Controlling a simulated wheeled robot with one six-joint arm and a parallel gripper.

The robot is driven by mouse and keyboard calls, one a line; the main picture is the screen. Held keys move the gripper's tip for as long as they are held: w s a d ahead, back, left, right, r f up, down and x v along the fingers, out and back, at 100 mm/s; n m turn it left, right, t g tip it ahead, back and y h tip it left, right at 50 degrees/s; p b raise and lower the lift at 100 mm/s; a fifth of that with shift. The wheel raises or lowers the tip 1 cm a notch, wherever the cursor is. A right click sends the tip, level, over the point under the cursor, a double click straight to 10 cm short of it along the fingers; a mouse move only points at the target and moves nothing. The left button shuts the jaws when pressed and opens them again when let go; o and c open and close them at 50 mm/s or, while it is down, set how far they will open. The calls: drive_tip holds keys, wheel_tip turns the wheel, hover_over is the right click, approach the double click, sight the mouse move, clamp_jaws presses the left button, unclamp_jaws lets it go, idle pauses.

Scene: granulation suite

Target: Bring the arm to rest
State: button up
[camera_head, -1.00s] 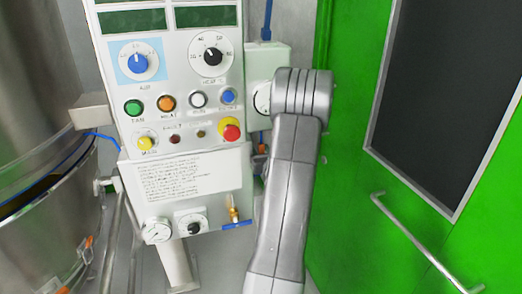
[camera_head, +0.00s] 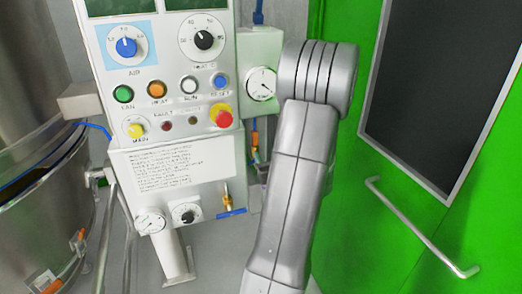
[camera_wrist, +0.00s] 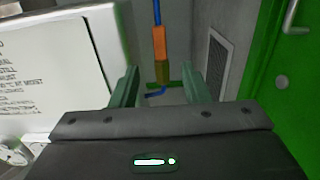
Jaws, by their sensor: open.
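My gripper (camera_wrist: 160,88) shows in the wrist view with its two green fingers apart and nothing between them. Past the fingertips, an orange and brass valve fitting (camera_wrist: 160,55) hangs on a blue line, apart from the fingers as far as I can tell. In the head view my grey arm stands in front of the right side of the control panel (camera_head: 170,165) and the green door; the gripper itself is hidden there.
The panel carries knobs, coloured buttons and a red emergency stop (camera_head: 221,115). A gauge box (camera_head: 262,85) sits right beside it. A steel vessel (camera_head: 40,210) stands at left. A green door (camera_head: 400,230) with a metal handle (camera_head: 420,228) is at right.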

sight(255, 135)
drive_tip(key=shift+v, duration=0.85)
drive_tip(key=shift+w, duration=0.1)
drive_tip(key=p+x, duration=0.1)
drive_tip(key=x, duration=0.6)
drive_tip(key=p+x, duration=0.1)
drive_tip(key=x, duration=0.6)
drive_tip(key=shift+r, duration=0.2)
drive_tip(key=shift+r+p, duration=0.75)
drive_tip(key=shift+p, duration=0.25)
drive_tip(key=shift+f, duration=0.1)
